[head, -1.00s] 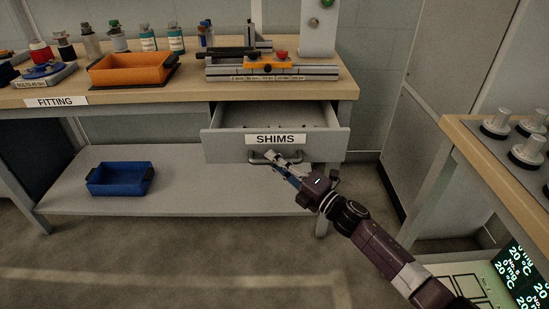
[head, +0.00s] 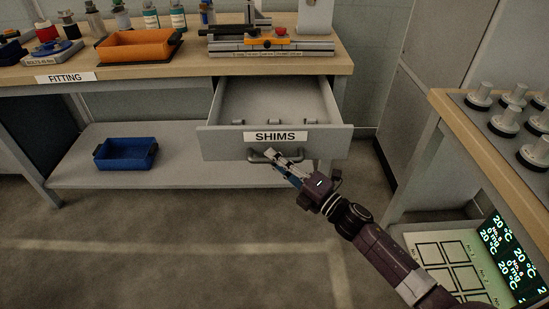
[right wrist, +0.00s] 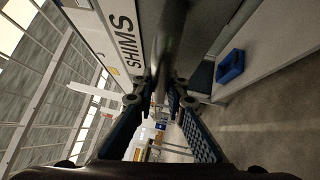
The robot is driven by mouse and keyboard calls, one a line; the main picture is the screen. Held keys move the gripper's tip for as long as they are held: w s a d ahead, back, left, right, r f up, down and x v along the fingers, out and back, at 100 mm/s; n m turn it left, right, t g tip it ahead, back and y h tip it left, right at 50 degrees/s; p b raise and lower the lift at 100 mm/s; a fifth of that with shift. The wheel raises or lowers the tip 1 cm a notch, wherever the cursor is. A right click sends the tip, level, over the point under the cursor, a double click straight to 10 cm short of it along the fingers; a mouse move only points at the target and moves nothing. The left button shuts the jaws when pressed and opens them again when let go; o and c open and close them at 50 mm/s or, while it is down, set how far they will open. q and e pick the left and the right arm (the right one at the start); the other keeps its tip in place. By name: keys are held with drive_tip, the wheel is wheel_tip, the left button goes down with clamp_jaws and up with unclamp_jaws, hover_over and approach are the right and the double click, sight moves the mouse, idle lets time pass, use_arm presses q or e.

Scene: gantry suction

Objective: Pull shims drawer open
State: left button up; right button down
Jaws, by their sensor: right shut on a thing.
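The shims drawer (head: 225,142) is a grey drawer under the workbench, labelled SHIMS, and it stands well out with its inside showing. A few small grey pieces lie in it. Its bar handle (head: 258,156) sits below the label. My right gripper (head: 275,157) is shut on the handle from the front right. In the right wrist view the handle (right wrist: 168,45) runs between the fingers (right wrist: 160,95), next to the SHIMS label (right wrist: 122,35). The fingers hide part of the handle. My left gripper is not in view.
The workbench (head: 200,70) holds an orange tray (head: 138,45), bottles and a fixture (head: 270,43). A blue bin (head: 126,152) sits on the lower shelf (head: 190,165). A second bench (head: 470,130) with metal weights stands at right. The floor (head: 180,230) in front is clear.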

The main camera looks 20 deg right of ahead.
drive_tip(key=c, duration=1.9)
unclamp_jaws()
drive_tip(key=shift+c, duration=0.2)
drive_tip(key=shift+d, duration=0.1)
drive_tip(key=v, duration=1.2)
